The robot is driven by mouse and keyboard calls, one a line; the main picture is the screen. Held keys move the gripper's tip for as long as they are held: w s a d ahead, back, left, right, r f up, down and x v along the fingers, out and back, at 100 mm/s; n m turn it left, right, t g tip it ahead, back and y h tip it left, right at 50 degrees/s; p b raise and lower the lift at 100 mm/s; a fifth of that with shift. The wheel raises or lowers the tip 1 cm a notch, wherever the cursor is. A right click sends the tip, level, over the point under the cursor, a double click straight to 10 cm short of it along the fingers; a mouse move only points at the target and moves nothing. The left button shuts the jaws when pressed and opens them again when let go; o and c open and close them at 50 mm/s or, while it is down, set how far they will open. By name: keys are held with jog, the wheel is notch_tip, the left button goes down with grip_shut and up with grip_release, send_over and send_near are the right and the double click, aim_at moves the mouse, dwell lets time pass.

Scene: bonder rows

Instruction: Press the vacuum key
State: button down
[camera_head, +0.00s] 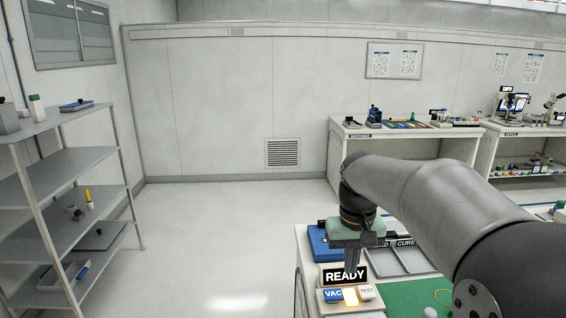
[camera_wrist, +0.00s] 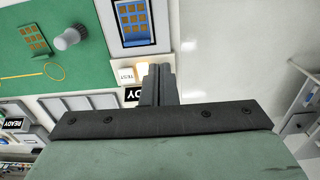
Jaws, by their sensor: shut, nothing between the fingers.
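The blue VAC key (camera_head: 333,295) sits at the left end of a small key panel in the head view. A glowing yellow-white key or lamp (camera_head: 350,296) lies beside it, then a white TEST key (camera_head: 367,292). My gripper (camera_head: 352,268) is shut and empty, pointing down above and behind the panel, by the READY sign (camera_head: 345,276). In the wrist view my shut fingers (camera_wrist: 157,72) reach towards the panel; the TEST key (camera_wrist: 127,75) and the glow (camera_wrist: 143,68) show beside them. The VAC key is not visible there, probably hidden behind the fingers.
A blue case (camera_head: 318,243) and grey trays (camera_head: 385,262) lie behind the panel. A green mat (camera_head: 415,297) lies to its right. In the wrist view a blue-framed tray (camera_wrist: 148,42) stands near the panel. A shelf rack (camera_head: 60,160) stands left; the floor between is clear.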

jog(key=s+f, duration=0.5)
jog(key=s, duration=0.6)
jog(key=s+f, duration=0.5)
jog(key=s, duration=0.6)
jog(key=shift+s+f+m, duration=0.3)
jog(key=shift+f, duration=0.1)
